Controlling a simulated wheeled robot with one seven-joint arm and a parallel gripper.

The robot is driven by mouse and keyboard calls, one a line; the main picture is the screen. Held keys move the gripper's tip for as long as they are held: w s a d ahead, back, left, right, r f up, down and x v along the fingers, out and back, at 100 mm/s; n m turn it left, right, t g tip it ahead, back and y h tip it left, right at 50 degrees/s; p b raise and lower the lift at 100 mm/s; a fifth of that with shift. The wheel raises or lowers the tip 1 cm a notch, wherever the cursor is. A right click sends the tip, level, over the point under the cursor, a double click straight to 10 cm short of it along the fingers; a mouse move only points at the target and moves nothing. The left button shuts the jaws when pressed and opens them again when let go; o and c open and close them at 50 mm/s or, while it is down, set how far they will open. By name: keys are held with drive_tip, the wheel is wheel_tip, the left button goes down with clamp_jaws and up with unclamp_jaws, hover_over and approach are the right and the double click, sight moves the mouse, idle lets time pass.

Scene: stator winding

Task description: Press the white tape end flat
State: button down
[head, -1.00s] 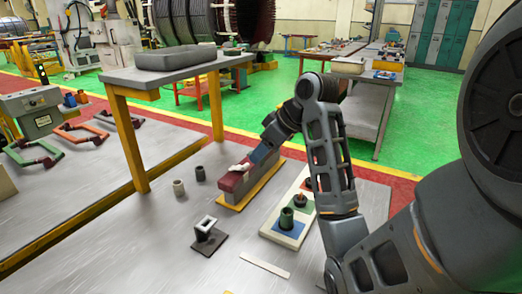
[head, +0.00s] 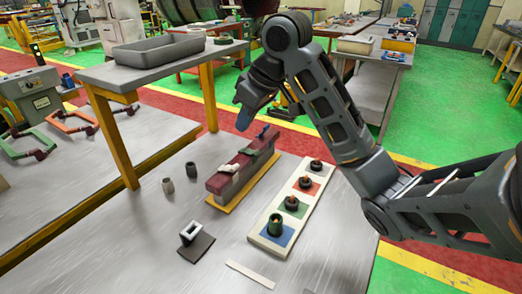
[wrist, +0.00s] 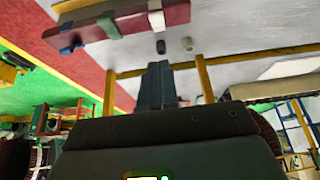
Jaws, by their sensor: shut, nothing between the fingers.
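A dark red bar (head: 245,160) with grey sides lies on a yellow base (head: 219,205) on the grey table. Blue tape (head: 262,132) sits near the bar's far end. My gripper (head: 242,121) is shut and empty, its blue-grey fingers pointing down. It is in the air above and left of the bar, apart from the tape.
A pale board (head: 267,239) with coloured squares and several dark rolls lies right of the bar. Two small cups (head: 168,186) and a dark stand with a white top (head: 190,233) are to the left. A raised shelf with a grey tray (head: 168,52) stands behind.

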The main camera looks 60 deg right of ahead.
drive_tip(key=x, duration=0.3)
drive_tip(key=b, duration=0.6)
hover_over(232, 168)
drive_tip(key=f, duration=0.7)
drive_tip(key=shift+s+a, duration=0.1)
drive_tip(key=shift+s, duration=0.25)
drive_tip(key=shift+s+f+p, duration=0.4)
drive_tip(key=shift+f, duration=0.35)
drive_tip(key=shift+s+f+p, duration=0.35)
drive_tip(key=shift+f+p, duration=0.05)
drive_tip(key=shift+f, duration=0.35)
